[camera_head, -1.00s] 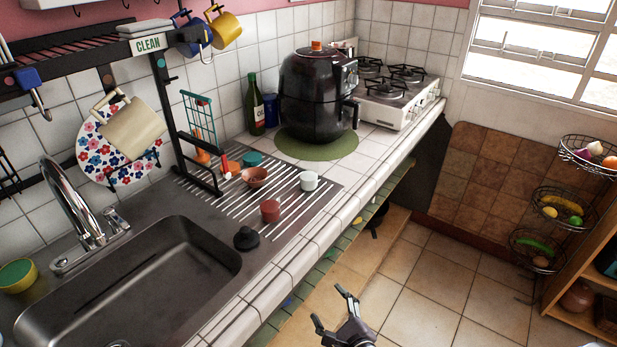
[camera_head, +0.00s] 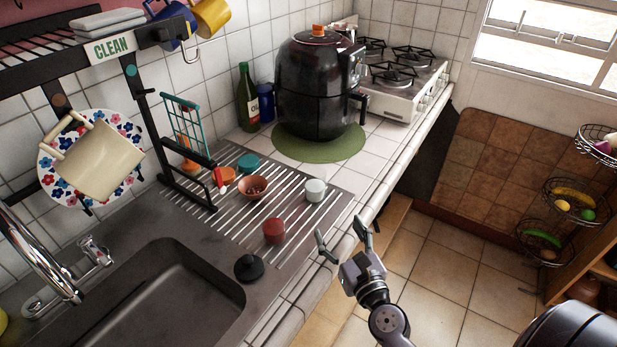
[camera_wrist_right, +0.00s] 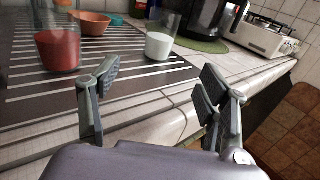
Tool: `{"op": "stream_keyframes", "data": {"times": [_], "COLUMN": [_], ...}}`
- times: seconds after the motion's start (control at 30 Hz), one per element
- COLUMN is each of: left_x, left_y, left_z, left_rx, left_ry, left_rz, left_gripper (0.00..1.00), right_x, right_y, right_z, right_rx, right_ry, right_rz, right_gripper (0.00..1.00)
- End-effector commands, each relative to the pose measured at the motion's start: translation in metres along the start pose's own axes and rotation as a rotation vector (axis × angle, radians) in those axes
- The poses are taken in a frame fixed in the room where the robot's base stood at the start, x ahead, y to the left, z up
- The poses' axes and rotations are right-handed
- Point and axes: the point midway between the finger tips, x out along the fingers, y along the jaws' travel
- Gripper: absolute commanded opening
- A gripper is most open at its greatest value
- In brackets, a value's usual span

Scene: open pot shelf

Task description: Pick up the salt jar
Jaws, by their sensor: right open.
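The salt jar (camera_head: 315,191) looks like a small clear glass with white contents. It stands upright on the striped drainboard (camera_head: 290,222) near the counter edge. In the right wrist view the jar (camera_wrist_right: 161,42) is ahead, slightly right of centre. A similar jar with red contents (camera_head: 274,231) stands nearer the sink and shows at left in the wrist view (camera_wrist_right: 57,47). My right gripper (camera_head: 342,233) is open and empty, by the counter's front edge, short of the white jar. Its spread fingers (camera_wrist_right: 158,80) frame the counter edge. My left gripper is out of view.
A black lidded object (camera_head: 249,268) sits beside the sink (camera_head: 170,300). A terracotta bowl (camera_head: 252,188) is left of the white jar. The air fryer (camera_head: 318,90) stands behind on a green mat (camera_head: 345,150). A dish rack post (camera_head: 165,140) rises at left.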

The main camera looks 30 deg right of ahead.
Motion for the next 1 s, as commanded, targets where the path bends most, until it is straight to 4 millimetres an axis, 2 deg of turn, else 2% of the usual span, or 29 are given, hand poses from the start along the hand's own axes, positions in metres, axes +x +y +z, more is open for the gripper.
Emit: {"op": "stream_keyframes", "data": {"times": [0.17, 0.5, 0.6, 0.83, 1.0], "left_x": [-0.011, -0.023, -0.024, -0.026, -0.030], "left_y": [0.000, 0.000, 0.000, 0.000, 0.000], "left_z": [0.000, -0.002, -0.002, -0.002, -0.003], "left_rx": [0.000, 0.000, 0.000, 0.000, 0.000], "left_ry": [-0.002, -0.001, -0.001, 0.000, -0.001], "left_rz": [0.000, 0.000, 0.000, 0.000, 0.000], "left_gripper": [0.65, 0.65, 0.65, 0.65, 0.65], "right_x": [0.026, 0.098, 0.111, 0.127, 0.152], "right_y": [0.000, 0.000, 0.000, -0.001, -0.002], "right_z": [0.004, 0.003, 0.001, 0.001, 0.002], "right_rx": [0.000, -0.003, -0.003, -0.004, -0.006], "right_ry": [-0.003, -0.002, 0.000, -0.001, -0.001], "right_rz": [0.000, 0.001, 0.002, 0.001, 0.002], "right_gripper": [0.70, 0.70, 0.70, 0.70, 0.70]}}
